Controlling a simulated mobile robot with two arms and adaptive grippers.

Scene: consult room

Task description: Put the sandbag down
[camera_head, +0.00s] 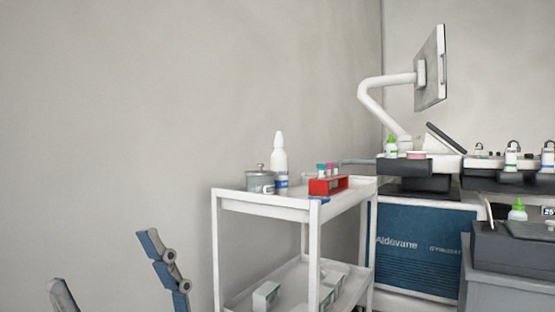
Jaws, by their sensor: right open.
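I cannot make out a sandbag anywhere in the head view. My right gripper (105,263) is at the bottom left, in front of the bare wall. Its two grey-blue fingers stand wide apart, with nothing seen between them. Its lower part is cut off by the bottom edge of the picture. It is to the left of the white trolley (262,202) and apart from it. My left gripper is not in view.
The trolley's top holds a white bottle (279,160), a grey metal jar (260,182) and a red rack (328,185). Small boxes (266,296) lie on its lower shelf. A blue-fronted machine (420,250) with a monitor arm (366,92) stands at the right.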

